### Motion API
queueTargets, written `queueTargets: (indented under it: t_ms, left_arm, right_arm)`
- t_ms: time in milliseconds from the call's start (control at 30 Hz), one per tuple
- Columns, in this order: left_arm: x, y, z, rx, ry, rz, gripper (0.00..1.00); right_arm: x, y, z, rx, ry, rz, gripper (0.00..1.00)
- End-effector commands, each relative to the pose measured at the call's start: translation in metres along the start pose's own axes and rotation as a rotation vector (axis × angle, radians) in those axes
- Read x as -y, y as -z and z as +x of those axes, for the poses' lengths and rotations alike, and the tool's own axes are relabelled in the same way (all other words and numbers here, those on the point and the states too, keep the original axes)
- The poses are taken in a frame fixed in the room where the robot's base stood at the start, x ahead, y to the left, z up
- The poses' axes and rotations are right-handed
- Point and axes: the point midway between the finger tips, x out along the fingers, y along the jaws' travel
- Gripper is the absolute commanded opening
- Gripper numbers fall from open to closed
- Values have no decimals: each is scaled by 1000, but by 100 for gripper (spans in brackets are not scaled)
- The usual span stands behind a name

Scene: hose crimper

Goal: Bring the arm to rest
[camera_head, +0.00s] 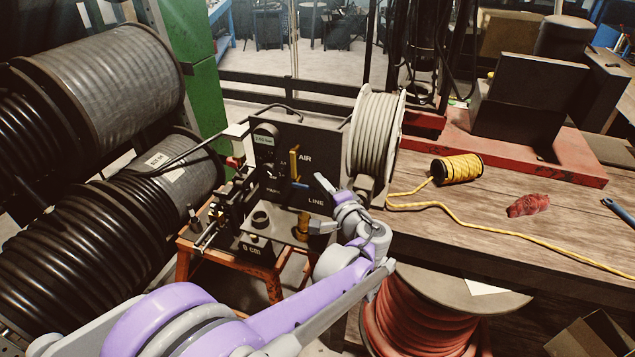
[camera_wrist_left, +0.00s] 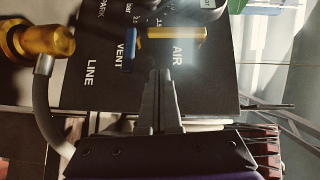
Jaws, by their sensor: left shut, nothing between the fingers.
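My left arm, purple and grey, reaches in from the lower left of the head view. Its gripper (camera_head: 322,184) is in front of the black crimper panel (camera_head: 318,142), low and to the right of the yellow AIR lever (camera_head: 294,162) and blue VENT lever (camera_head: 300,186). In the left wrist view the fingers (camera_wrist_left: 162,74) are together and empty, pointing toward the panel between the VENT and AIR labels. The yellow lever (camera_wrist_left: 190,32) and blue lever (camera_wrist_left: 127,52) show beyond the fingertips, with no visible grip on either. My right gripper is not in view.
The crimper stands on an orange stand (camera_head: 190,258). A brass fitting (camera_head: 303,226) is close to my gripper. A grey hose reel (camera_head: 374,135) stands behind. The wooden bench (camera_head: 470,235) at right holds yellow rope (camera_head: 458,168) and a red rag (camera_head: 527,206). Large hose spools (camera_head: 110,75) fill the left.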

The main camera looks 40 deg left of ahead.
Motion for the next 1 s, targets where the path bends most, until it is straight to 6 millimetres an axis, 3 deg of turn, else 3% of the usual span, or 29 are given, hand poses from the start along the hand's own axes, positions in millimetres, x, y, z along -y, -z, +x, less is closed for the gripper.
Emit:
queueTargets:
  t_ms: [100, 400, 767, 867, 1000]
  left_arm:
    - [-4, 1, -36, -8, -2, 0, 0]
    - [-7, 0, -88, -5, -1, 0, 0]
    - [-9, -4, -98, 1, -13, -2, 0]
    - [-17, -19, -98, 14, -91, -18, 0]
    - [-49, -63, -109, 48, -339, -86, 0]
  right_arm:
    - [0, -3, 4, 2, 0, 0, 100]
    - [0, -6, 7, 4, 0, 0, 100]
    - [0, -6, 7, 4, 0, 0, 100]
    - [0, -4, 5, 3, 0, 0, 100]
    - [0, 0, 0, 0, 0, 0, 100]
